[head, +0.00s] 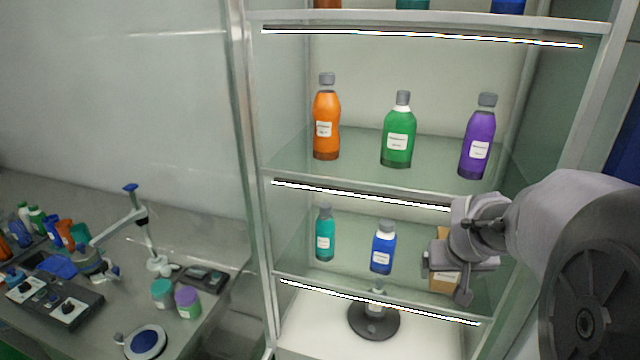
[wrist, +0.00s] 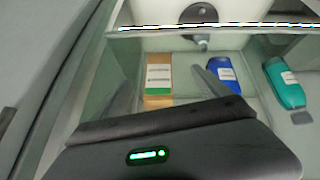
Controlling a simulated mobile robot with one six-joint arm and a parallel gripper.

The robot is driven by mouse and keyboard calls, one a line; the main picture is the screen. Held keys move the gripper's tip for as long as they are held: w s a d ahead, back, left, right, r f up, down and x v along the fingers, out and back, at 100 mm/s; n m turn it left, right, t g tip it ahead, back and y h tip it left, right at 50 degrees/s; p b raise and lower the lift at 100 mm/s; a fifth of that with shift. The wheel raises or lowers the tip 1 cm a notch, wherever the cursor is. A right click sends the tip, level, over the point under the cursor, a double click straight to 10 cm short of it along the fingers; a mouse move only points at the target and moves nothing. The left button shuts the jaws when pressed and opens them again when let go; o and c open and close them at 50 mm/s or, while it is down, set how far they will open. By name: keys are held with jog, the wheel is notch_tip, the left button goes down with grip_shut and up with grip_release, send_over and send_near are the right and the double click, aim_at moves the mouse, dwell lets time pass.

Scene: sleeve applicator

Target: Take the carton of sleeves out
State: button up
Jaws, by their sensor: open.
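The carton (head: 445,284) is a brown box with a white label, standing at the right end of the lower glass shelf (head: 345,273), largely hidden behind my gripper (head: 444,275). In the wrist view the carton (wrist: 158,82) also shows a green band and stands left of the blue bottle. My gripper (wrist: 164,76) is open and empty, its fingers on either side of the carton in the picture. I cannot tell whether they reach around it or are still in front of it.
A blue bottle (head: 383,248) stands just left of the carton, with a teal bottle (head: 325,233) farther left. The shelf above (head: 350,175) holds orange, green and purple bottles. A lit strip (head: 380,302) runs along the lower shelf's front. A cluttered bench (head: 225,315) is at left.

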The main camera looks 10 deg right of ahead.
jog(key=w+d+f, duration=0.1)
jog(key=w+d, duration=0.1)
jog(key=w, duration=0.1)
jog(key=w+d+f, duration=0.2)
jog(key=w+d+f+b, duration=0.1)
jog(key=w+d, duration=0.1)
jog(key=w, duration=0.1)
jog(key=shift+w+d+f, duration=0.2)
jog(key=shift+w+f, duration=0.05)
jog(key=shift+w, duration=0.05)
jog(key=shift+r, duration=0.1)
grip_shut()
